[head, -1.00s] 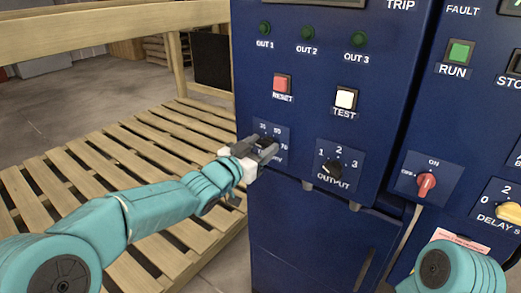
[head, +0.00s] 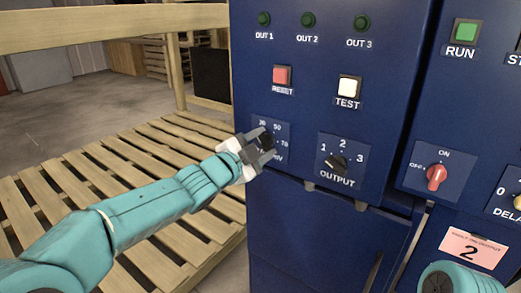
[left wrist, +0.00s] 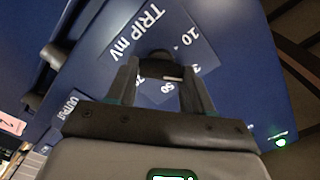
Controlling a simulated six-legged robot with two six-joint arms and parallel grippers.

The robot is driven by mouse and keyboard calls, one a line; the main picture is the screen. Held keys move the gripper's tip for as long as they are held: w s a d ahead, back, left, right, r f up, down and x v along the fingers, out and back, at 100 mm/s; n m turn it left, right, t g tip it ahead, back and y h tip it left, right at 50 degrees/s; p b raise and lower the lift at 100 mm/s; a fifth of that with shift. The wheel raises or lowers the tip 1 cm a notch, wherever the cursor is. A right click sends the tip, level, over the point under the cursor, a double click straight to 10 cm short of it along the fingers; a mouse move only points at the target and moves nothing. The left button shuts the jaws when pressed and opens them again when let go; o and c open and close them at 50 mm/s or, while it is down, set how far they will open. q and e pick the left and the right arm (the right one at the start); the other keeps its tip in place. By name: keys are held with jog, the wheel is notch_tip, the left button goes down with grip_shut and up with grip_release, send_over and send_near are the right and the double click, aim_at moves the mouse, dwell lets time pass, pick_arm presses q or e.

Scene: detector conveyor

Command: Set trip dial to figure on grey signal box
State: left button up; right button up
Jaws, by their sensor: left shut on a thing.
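The trip dial (head: 264,137) is a black knob on a blue plate at the lower left of the blue panel. Numbers such as 50 and 70 show around it; the gripper partly covers its plate. My left gripper (head: 262,150) is shut on the knob. In the left wrist view, the fingers (left wrist: 160,78) stand on either side of the black knob (left wrist: 160,64), and the plate reads TRIP mV. I cannot tell which number the knob points at. No grey signal box shows. My right gripper is out of view.
The OUTPUT dial (head: 336,162) sits just right of the trip dial, with the RESET (head: 282,75) and TEST (head: 348,88) buttons above. A red ON/OFF switch (head: 437,177) and a pink label (head: 472,248) with a 2 are farther right. A wooden slatted platform (head: 125,160) lies left.

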pick_arm(q)
jog(key=shift+f+m, duration=0.1)
jog(key=shift+m, duration=0.5)
jog(key=o, duration=1)
jog(key=shift+o, duration=0.2)
jog(key=b+v, duration=0.1)
jog(key=v, duration=1.5)
jog(key=shift+s, duration=0.2)
jog(key=shift+a, duration=0.15)
